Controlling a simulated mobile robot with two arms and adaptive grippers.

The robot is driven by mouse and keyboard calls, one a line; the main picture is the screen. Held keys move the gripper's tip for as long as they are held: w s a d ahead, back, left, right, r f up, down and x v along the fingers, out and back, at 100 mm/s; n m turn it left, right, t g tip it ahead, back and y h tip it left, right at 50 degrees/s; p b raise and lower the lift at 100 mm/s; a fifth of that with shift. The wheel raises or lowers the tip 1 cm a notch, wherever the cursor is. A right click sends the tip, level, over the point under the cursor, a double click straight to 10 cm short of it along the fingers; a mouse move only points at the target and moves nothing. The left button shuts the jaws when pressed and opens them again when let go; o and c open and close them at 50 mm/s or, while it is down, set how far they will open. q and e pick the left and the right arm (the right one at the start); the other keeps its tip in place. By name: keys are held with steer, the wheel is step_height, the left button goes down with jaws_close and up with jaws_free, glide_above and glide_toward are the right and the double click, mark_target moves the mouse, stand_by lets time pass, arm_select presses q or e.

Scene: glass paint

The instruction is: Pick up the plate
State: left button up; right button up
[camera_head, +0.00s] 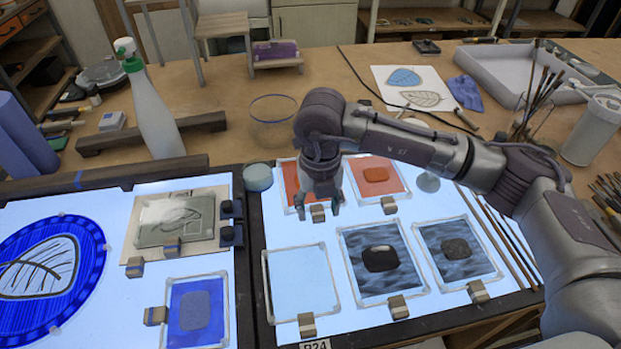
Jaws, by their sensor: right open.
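Several small square glass plates lie on the lit panel at the centre right. An orange plate (289,178) at the back left is partly hidden behind my right gripper (319,207). The gripper points down over it with its fingers apart, and I see nothing between them. Contact with the plate cannot be told. Another orange plate (375,175) lies to its right. A clear pale plate (300,283) lies in front, with two dark blue plates (352,243) (458,247) to its right. A blue plate (195,312) lies on the left panel. My left gripper is out of view.
Small wooden blocks (306,324) sit at the plates' edges. A round blue leaf piece (88,240) lies at the far left. A spray bottle (152,110), a glass bowl (272,120) and a jar (258,177) stand behind the panels. A brush holder (522,128) and white canister (595,130) stand right.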

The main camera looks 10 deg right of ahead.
steer(key=shift+f, duration=0.55)
steer(key=shift+r, duration=0.1)
jaws_close()
